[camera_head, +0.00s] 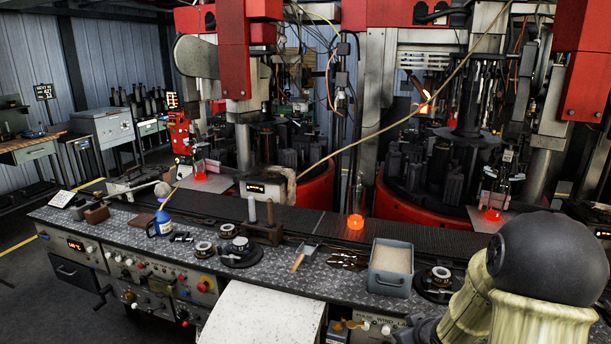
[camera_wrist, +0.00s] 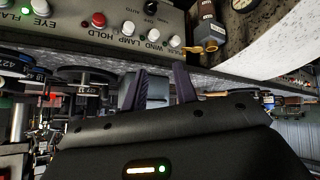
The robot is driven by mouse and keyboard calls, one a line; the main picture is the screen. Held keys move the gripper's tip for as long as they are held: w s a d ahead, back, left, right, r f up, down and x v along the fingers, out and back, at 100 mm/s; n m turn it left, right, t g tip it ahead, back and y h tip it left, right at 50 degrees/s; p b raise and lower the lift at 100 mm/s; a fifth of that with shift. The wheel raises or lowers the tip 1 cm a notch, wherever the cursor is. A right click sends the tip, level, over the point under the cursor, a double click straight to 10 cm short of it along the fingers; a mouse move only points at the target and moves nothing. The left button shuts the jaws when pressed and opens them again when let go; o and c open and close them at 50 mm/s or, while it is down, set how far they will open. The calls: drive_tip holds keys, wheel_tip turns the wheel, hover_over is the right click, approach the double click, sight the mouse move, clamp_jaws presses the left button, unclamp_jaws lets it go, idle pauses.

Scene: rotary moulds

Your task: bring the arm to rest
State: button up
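My gripper (camera_wrist: 160,78) shows in the wrist view with its two dark fingers apart. It is open, and nothing is seen held between the fingers. A grey-blue box shape shows behind the fingers, with a control panel (camera_wrist: 110,22) at the top of that view. My arm fills the lower right corner of the head view, in front of the bench (camera_head: 330,262).
A grey bin of pale material (camera_head: 390,280) stands on the bench near my arm. Red moulding machines (camera_head: 420,215) stand behind.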

drive_tip(key=s+a+r+m+g+p, duration=0.2)
drive_tip(key=s+a+r+g, duration=0.1)
drive_tip(key=s, duration=0.6)
drive_tip(key=s+a+r+m+g+h+p, duration=0.1)
drive_tip(key=s+a+r+m+g+p, duration=0.1)
drive_tip(key=s+a+r, duration=0.4)
drive_tip(key=s+g, duration=0.1)
drive_tip(key=s, duration=0.2)
drive_tip(key=shift+s, duration=0.2)
drive_tip(key=shift+r, duration=0.1)
idle(1.1)
drive_tip(key=shift+w, duration=0.15)
